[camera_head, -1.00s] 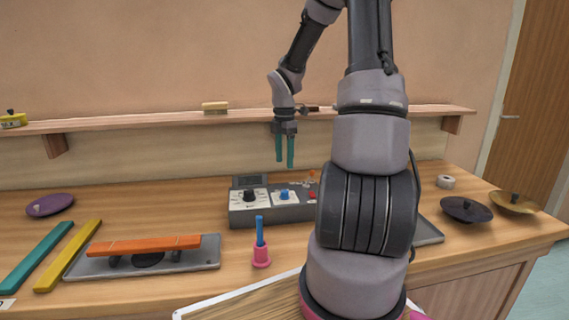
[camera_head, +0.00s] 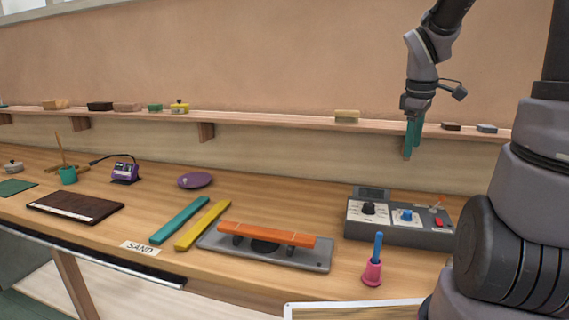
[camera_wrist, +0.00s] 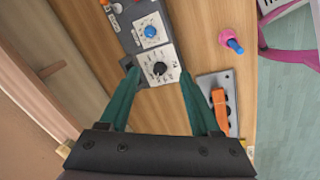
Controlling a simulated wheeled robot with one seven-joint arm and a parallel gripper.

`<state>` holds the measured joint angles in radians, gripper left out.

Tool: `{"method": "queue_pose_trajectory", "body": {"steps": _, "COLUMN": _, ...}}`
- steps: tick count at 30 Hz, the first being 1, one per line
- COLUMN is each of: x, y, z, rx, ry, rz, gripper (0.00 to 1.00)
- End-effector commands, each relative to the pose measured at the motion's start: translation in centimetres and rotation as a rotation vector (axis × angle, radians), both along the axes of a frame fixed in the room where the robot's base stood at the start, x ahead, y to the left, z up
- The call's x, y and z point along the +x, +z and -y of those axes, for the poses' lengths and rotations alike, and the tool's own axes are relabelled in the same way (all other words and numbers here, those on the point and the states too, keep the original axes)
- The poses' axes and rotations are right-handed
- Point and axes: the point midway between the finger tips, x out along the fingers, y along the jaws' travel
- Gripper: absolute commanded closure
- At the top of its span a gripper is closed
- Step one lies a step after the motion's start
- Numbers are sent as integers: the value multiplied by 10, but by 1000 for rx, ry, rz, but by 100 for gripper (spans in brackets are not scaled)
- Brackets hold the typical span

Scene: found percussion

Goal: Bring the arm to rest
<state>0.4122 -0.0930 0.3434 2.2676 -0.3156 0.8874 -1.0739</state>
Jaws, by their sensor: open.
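My gripper (camera_head: 412,138) is raised in front of the wall shelf, above and behind the grey control box (camera_head: 400,222) in the head view. Its two green fingers point down, apart and empty. In the wrist view my gripper (camera_wrist: 160,84) shows its fingers spread with nothing between them. The control box (camera_wrist: 142,40), with a black knob and a blue knob, lies below and beyond the fingers. My arm comes in from the right of the head view.
A pink-and-blue handled object (camera_head: 372,268) stands in front of the box. An orange bar (camera_head: 267,234) lies over a grey tray (camera_head: 213,242). Teal (camera_head: 180,219) and yellow (camera_head: 203,223) bars lie to its left. The wall shelf (camera_head: 260,119) holds several small blocks.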

Motion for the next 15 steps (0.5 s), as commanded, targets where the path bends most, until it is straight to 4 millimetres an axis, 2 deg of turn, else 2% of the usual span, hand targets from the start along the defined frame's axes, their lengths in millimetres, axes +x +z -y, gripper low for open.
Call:
{"method": "queue_pose_trajectory", "body": {"steps": 1, "x": -10, "y": 14, "z": -8, "rx": 17, "ry": -78, "rz": 44, "gripper": 36}}
{"method": "queue_pose_trajectory", "body": {"steps": 6, "x": -42, "y": 48, "z": -30, "rx": 133, "ry": -369, "rz": 172, "gripper": 36}}
{"method": "queue_pose_trajectory", "body": {"steps": 15, "x": -104, "y": 93, "z": -63, "rx": 476, "ry": -830, "rz": 320, "gripper": 36}}
